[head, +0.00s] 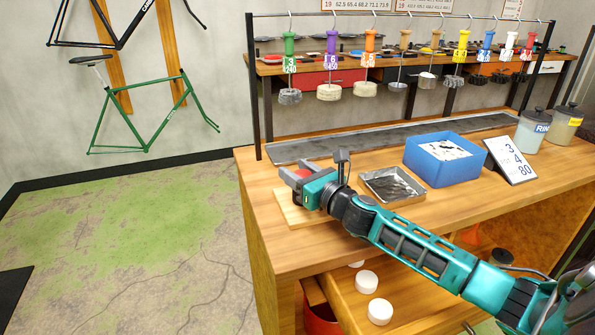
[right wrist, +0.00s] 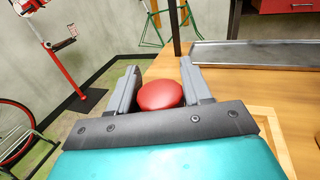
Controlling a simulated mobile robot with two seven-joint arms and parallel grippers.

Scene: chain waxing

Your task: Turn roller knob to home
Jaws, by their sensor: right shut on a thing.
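The roller knob is a round red knob (right wrist: 160,95) with a domed top, seen between the two grey fingers in the right wrist view. In the head view a sliver of the red knob (head: 303,173) shows at the fingers. My right gripper (head: 298,178) is shut on the knob at the bench's left front corner; its fingers flank the knob in the right wrist view (right wrist: 159,82). A pale wooden board (head: 290,208) lies under the gripper. The knob's base and any home mark are hidden. My left gripper is not in view.
A metal tray (head: 407,197), a blue box (head: 450,173) and a number card (head: 512,159) stand right of the gripper. Two jars (head: 531,130) stand farther right. Tools with coloured handles hang from a rail (head: 400,15) behind. White pucks (head: 379,312) sit lower down.

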